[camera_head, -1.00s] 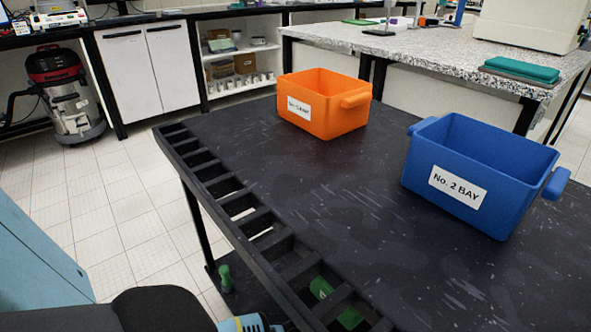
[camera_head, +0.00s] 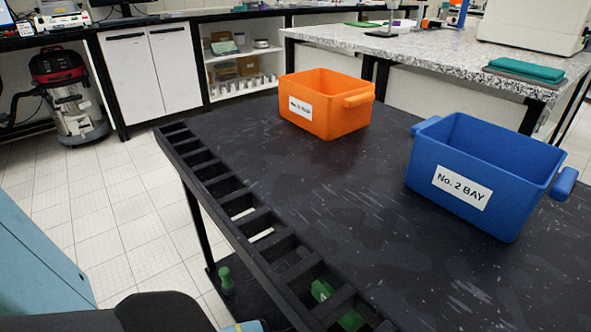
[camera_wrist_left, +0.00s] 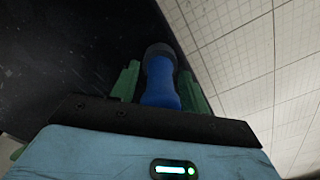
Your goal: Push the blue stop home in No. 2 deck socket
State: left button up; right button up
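The blue stop (camera_wrist_left: 160,85), with a dark rounded end, sits between the green fingers of my left gripper (camera_wrist_left: 162,86) in the left wrist view. The fingers are closed against its sides. My right gripper is not in view. No socket marked No. 2 can be made out; a blue bin (camera_head: 470,205) labelled "No. 2 BAY" stands on the dark table (camera_head: 330,215).
An orange bin (camera_head: 322,120) stands farther back on the table. A slotted rail (camera_head: 215,195) runs along the table's left edge. A green piece (camera_head: 322,289) shows through its near slots, and a green peg (camera_head: 226,280) stands lower down. The table between rail and bins is clear.

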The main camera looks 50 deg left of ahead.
pick_arm(q)
jog(key=shift+o, duration=1)
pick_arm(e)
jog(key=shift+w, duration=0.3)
pick_arm(q)
jog(key=shift+r, duration=0.3)
notch_tip(320, 180, up, 6)
jog(key=p, duration=0.3)
jog(key=shift+r+p, duration=0.1)
jog(key=shift+p, duration=0.25)
jog(key=shift+r, duration=0.55)
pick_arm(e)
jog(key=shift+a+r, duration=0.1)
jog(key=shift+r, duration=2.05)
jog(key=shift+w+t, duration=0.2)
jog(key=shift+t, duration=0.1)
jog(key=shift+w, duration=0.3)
